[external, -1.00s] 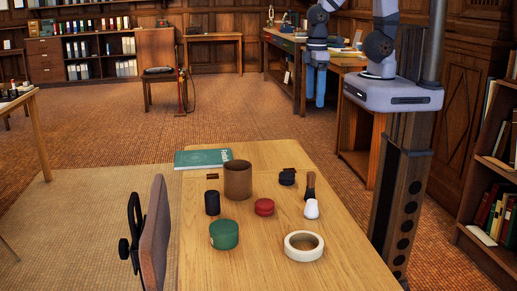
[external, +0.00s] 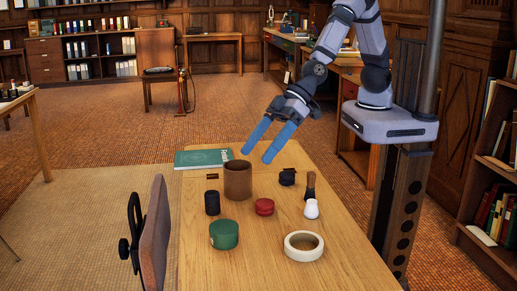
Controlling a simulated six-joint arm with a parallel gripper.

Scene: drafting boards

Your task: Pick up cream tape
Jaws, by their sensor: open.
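The cream tape (external: 289,248) is a thick ring lying flat near the front right of the wooden table. Its hole faces up and shows the table. My gripper (external: 257,157), with two blue fingers, is open and empty. It hangs above the far part of the table, tilted down to the left, well behind the tape and apart from it. Nothing hides the tape.
On the table (external: 270,276) stand a brown cup (external: 238,182), a black cylinder (external: 212,203), a green round container (external: 224,236), a red round tin (external: 264,207), a white-and-brown brush (external: 311,207), a small dark object (external: 287,177) and a green book (external: 203,159).

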